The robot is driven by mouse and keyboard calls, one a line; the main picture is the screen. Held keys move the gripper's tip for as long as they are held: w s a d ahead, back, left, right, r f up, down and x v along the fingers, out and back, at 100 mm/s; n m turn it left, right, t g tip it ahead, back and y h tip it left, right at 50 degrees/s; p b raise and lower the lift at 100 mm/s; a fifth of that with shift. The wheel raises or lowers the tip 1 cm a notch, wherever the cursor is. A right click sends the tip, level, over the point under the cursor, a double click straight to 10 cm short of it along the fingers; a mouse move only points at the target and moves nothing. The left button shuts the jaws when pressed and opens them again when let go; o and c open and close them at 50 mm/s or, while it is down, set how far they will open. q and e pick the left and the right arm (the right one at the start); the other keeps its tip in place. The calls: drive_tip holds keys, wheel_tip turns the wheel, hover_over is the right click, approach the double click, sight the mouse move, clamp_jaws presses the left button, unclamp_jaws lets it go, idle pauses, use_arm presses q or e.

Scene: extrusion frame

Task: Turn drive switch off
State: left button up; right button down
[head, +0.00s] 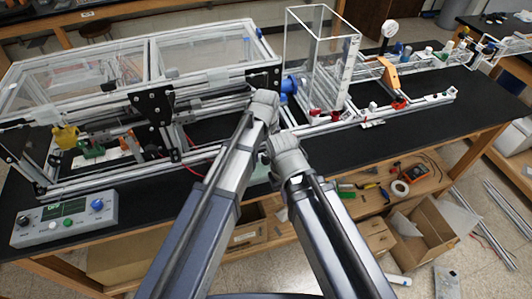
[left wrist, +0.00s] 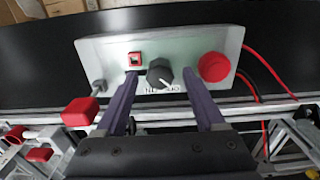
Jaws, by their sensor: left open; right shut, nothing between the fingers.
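In the left wrist view, a pale control panel (left wrist: 190,48) carries a small red rocker switch (left wrist: 135,59), a black rotary knob (left wrist: 160,74) with partly covered lettering below it, and a round red button (left wrist: 213,67). I cannot tell from the labels which one is the drive switch. My left gripper (left wrist: 160,76) is open, one fingertip on each side of the black knob; contact is not clear. In the head view, the left wrist hides this panel. My right gripper (head: 291,168) is low near the table's front edge, shut and empty, its fingers mostly hidden by its wrist.
A metal toggle (left wrist: 98,86) stands at the panel's left, with a red block (left wrist: 80,111) nearby. Red and black wires run on the right. In the head view, an extrusion frame (head: 155,105) fills the table's left, and a grey display box (head: 65,222) sits front left.

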sight(266, 156)
use_arm(q)
drive_tip(key=shift+r, duration=0.15)
wheel_tip(266, 156, up, 8)
drive_tip(key=p, duration=0.7)
drive_tip(key=shift+f+p, duration=0.2)
drive_tip(key=shift+p, duration=0.2)
drive_tip(key=s+a+m, duration=0.2)
drive_tip(key=s+a, duration=0.3)
drive_tip(key=a, duration=0.3)
drive_tip(key=s+a+m, duration=0.2)
drive_tip(key=s+a, duration=0.4)
drive_tip(key=a, duration=0.3)
drive_tip(key=s+d+f+m+b, duration=0.1)
drive_tip(key=s+d+f+b, duration=0.1)
drive_tip(key=d+f+b, duration=0.2)
drive_tip(key=s+d+f+m+y+b, duration=0.1)
drive_tip(key=s+d+f+m+b, duration=0.1)
drive_tip(key=d, duration=0.5)
wheel_tip(266, 156, down, 2)
drive_tip(key=shift+s+m+b, duration=0.3)
drive_tip(key=shift+s+b, duration=0.55)
drive_tip(key=shift+b, duration=0.2)
